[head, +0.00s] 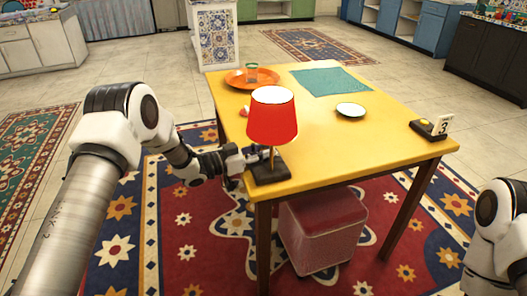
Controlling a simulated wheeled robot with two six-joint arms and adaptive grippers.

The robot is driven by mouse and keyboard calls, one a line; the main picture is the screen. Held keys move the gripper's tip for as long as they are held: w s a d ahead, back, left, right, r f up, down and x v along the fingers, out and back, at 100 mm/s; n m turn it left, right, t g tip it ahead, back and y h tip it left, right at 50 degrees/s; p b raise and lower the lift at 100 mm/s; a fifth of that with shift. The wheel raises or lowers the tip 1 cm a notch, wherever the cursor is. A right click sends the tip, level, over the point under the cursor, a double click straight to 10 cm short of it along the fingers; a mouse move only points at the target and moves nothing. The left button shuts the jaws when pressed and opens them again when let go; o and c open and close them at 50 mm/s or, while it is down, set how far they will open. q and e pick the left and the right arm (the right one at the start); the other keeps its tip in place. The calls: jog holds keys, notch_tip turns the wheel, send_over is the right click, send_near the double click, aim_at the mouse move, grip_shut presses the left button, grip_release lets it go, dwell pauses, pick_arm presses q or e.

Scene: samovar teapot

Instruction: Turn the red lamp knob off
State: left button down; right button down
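The lamp has a red shade (272,122) and a dark square base (267,174), and stands upright at the near left corner of the yellow table (330,140). The top opening of the shade looks bright white. My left gripper (256,156) reaches in from the left, with its fingertips at the lamp's stem, just above the base. I cannot tell whether it touches the lamp or whether its fingers are apart. The knob cannot be made out; the gripper and shade may hide it. My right arm shows at the right edge, with its gripper out of view.
An orange plate (240,79) with a glass (251,72) stands at the back left. A teal cloth (330,82), a small plate (351,110) and a number 3 card (442,125) also lie or stand there. A pinkish stool (322,232) is under the table.

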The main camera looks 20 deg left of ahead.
pick_arm(q)
jog(key=shift+f+m+g+h+b, duration=0.15)
jog(key=shift+m+g+h+b, duration=0.2)
jog(key=shift+m+g+h, duration=0.75)
jog(key=m+g+h+b, duration=0.1)
jog(key=g, duration=0.1)
jog(key=shift+f+m+g, duration=0.1)
jog(key=shift+m+g, duration=0.2)
jog(key=m+g+b, duration=0.2)
jog(key=g+b, duration=0.1)
jog(key=m+g+h+b, duration=0.1)
jog(key=m+g+b, duration=0.1)
jog(key=g+b, duration=0.1)
jog(key=shift+f+h+b, duration=0.15)
jog(key=shift+h+b, duration=0.15)
jog(key=shift+b, duration=0.35)
jog(key=m+g+b, duration=0.1)
jog(key=g+b, duration=0.1)
jog(key=shift+b, duration=0.3)
jog(key=shift+r+m+g+b, duration=0.3)
jog(key=c, duration=0.9)
grip_release()
jog(key=shift+r, duration=0.1)
